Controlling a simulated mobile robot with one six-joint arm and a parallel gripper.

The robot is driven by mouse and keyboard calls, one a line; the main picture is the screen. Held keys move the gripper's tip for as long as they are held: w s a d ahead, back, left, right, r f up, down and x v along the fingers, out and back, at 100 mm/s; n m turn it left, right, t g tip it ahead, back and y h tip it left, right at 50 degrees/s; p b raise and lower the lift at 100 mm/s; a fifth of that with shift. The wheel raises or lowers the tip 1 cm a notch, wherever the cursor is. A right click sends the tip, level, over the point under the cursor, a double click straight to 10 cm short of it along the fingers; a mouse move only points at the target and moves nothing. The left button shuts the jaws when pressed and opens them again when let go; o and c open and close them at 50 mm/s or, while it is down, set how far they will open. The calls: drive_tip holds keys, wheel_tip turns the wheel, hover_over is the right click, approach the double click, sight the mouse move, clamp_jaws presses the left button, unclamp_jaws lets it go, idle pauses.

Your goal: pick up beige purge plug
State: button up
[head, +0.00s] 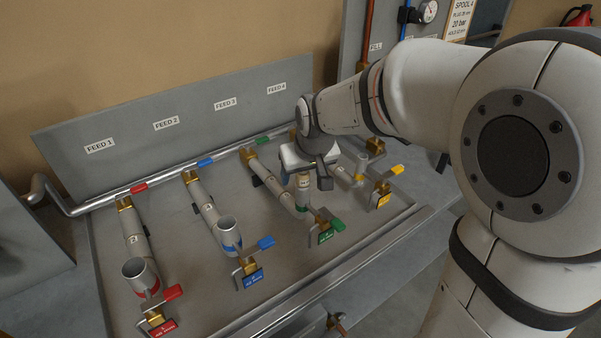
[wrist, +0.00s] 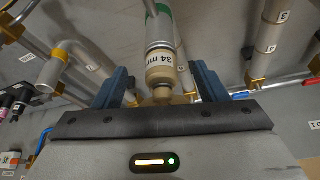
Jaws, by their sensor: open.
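The beige purge plug (head: 304,180) stands at the top of the green-banded stub on the third feed line. In the wrist view the plug (wrist: 161,72) shows a "34 m…" label, partly cut off by its curve, and a narrower knob facing me. My gripper (wrist: 162,90) is open, with one blue finger on each side of the plug and gaps visible between.
Red-banded (head: 140,272) and blue-banded (head: 229,232) open stubs stand to the left. A green-handled valve (head: 326,225) sits in front, a yellow-handled valve (head: 384,188) to the right. The labelled back panel (head: 180,110) rises behind.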

drive_tip(key=shift+x, duration=0.9)
drive_tip(key=shift+c, duration=0.4)
drive_tip(key=shift+r, duration=0.1)
drive_tip(key=c, duration=1)
